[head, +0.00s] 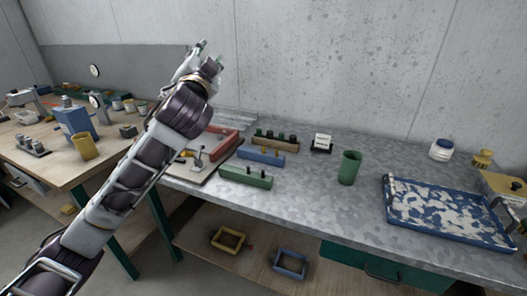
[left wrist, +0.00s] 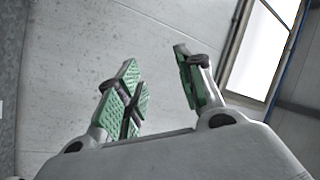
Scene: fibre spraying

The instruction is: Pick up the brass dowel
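My left gripper (head: 208,54) is raised high in front of the concrete wall, well above the bench. In the left wrist view its two green-padded fingers (left wrist: 156,62) stand apart with nothing between them. I cannot make out a brass dowel for certain. Small pegs stand in a green block (head: 245,178), a blue block (head: 261,156) and a tan block (head: 275,144) on the metal bench, but they are too small to tell their material. My right gripper is not in view.
A green cup (head: 349,168) stands right of the blocks. A blue tray (head: 387,190) with white patches lies further right. A white jar (head: 440,150) is behind it. The bench (head: 310,205) is clear before the cup.

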